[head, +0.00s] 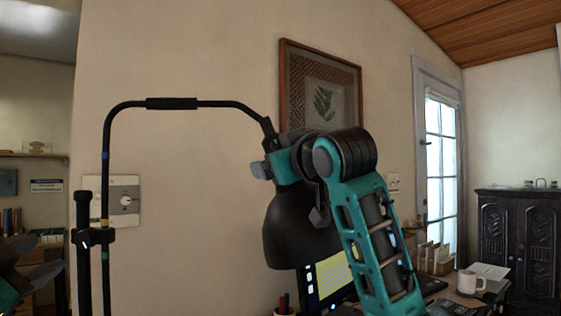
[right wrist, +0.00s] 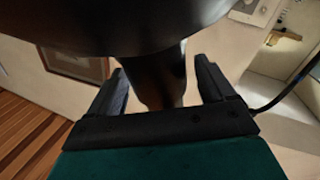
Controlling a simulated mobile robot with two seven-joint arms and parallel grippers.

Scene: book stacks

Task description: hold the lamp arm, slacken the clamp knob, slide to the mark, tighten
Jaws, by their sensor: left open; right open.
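The lamp arm (head: 228,104) is a thin black tube. It rises on the left, bends over and ends at a dark lamp shade (head: 292,232). A black clamp (head: 95,237) joins its upright part to a thicker dark post (head: 83,275); a small pale spot on it may be the knob. Blue (head: 105,155), yellow and green bands show on the upright. My left gripper (head: 42,256) is open, at the lower left edge, left of the clamp and apart from it. My right gripper (right wrist: 163,88) is open beside the shade, its fingers either side of a dark neck.
My right arm covers part of the shade and desk. A monitor (head: 332,278), a white mug (head: 467,281) and a carved dark cabinet (head: 516,240) stand lower right. A framed picture (head: 321,92) and a wall plate (head: 122,201) are on the wall behind.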

